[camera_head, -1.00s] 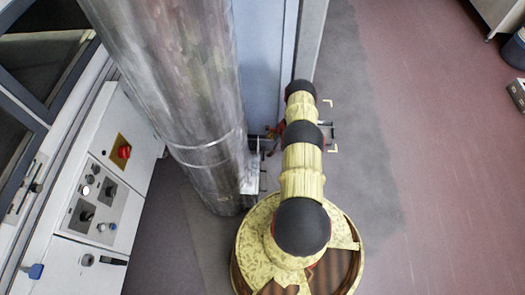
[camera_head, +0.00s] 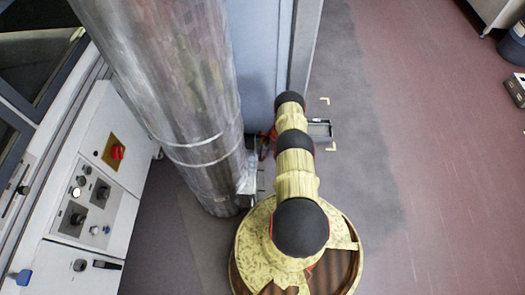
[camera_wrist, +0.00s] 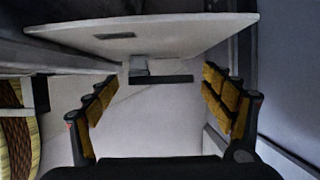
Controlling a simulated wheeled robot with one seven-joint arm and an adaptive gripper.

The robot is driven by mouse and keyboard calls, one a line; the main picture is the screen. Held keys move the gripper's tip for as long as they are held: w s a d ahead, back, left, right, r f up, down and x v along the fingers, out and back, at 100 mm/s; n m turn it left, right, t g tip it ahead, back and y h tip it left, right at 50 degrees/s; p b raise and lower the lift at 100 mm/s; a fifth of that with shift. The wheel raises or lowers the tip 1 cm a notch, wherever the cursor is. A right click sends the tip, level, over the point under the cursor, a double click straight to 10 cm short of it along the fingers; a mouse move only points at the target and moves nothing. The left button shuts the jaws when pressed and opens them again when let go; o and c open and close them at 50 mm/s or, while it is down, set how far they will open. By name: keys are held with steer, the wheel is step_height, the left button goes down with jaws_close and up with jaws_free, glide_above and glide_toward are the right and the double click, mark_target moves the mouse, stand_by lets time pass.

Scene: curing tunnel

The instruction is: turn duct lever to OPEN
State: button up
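The large silver duct (camera_head: 190,100) stands left of my arm in the head view. A small metal fitting (camera_head: 247,178) shows on its right side, low down; I cannot make out the lever or its position. My gripper is mostly hidden behind my arm in the head view. In the wrist view my gripper (camera_wrist: 161,80) is open, its yellow-padded fingers wide apart with nothing between the pads. Beyond the fingers are a pale plate (camera_wrist: 160,38) with a dark slot, a small grey block (camera_wrist: 139,66) and a dark bar (camera_wrist: 162,79); I cannot tell whether any is the lever.
A white control cabinet (camera_head: 75,235) with a red knob (camera_head: 117,152) stands at the left. A pale blue panel (camera_head: 258,55) rises behind my arm. The floor at the right (camera_head: 425,170) is mostly clear.

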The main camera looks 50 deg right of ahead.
steer(key=shift+c, duration=1.2)
steer(key=shift+a, duration=0.1)
steer(key=c, duration=1.3)
steer(key=shift+s, duration=0.1)
steer(key=shift+c, duration=0.2)
